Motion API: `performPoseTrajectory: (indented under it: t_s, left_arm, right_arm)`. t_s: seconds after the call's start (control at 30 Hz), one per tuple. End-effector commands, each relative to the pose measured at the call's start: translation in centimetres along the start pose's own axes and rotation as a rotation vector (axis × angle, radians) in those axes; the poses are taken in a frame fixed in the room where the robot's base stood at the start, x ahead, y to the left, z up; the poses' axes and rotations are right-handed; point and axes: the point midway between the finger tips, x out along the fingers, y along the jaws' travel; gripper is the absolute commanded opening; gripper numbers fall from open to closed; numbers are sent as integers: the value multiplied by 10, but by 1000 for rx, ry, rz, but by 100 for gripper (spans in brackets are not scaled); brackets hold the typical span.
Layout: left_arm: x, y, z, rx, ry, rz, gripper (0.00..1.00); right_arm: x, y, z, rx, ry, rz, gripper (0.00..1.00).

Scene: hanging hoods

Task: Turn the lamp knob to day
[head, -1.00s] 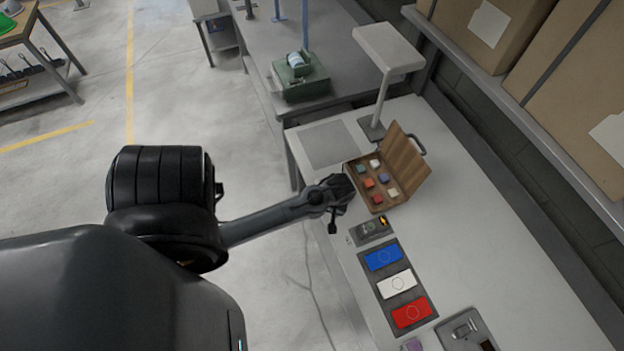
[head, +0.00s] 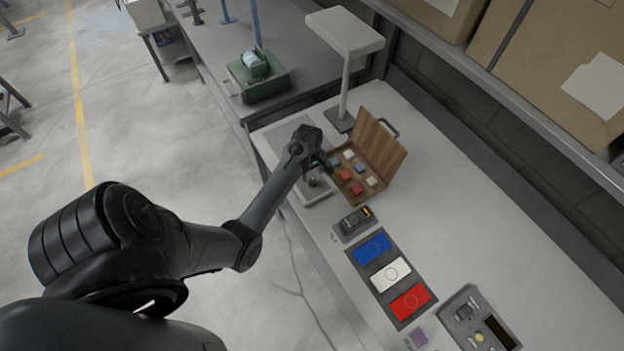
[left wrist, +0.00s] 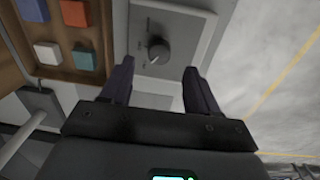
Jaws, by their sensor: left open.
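The lamp knob (left wrist: 158,50) is a round dark dial on a light grey panel (left wrist: 172,20) in the left wrist view. Small marks surround it, too blurred to read, so its setting cannot be told. In the head view the knob (head: 313,180) sits on the bench near the front edge, beside the wooden case. My left gripper (head: 318,163) is over the bench near the panel. In the left wrist view its two fingers (left wrist: 158,68) are open and empty, pointing toward the knob, one to each side. The desk lamp (head: 345,40) stands behind. My right gripper is not in view.
An open wooden case (head: 378,160) with several coloured blocks lies close to the panel. A dark control box (head: 355,222), a board with blue, white and red plates (head: 391,273) and a tool tray (head: 462,337) lie nearer. A green machine (head: 258,85) stands on the bench beyond.

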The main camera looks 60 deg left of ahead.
Motion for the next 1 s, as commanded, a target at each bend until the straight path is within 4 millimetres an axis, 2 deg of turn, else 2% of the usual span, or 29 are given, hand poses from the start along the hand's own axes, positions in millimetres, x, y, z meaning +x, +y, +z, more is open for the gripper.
performPoseTrajectory:
  t_s: [0.1, 0.33, 0.5, 0.77, 0.8, 1.0]
  left_arm:
    - [20, 0, 0, 0, -1, -3, 60]
    - [46, 0, -1, 1, 1, -1, 60]
    - [53, 0, 0, 1, 1, -1, 60]
    - [54, 0, 0, 1, 1, 0, 60]
    - [54, 0, 0, 1, 1, 0, 59]
    - [54, 0, 0, 1, 1, 0, 28]
  right_arm:
    - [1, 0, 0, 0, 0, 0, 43]
    - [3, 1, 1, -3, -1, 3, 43]
    - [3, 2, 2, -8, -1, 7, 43]
    - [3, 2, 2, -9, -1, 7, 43]
    - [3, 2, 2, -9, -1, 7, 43]
    - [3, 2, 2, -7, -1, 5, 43]
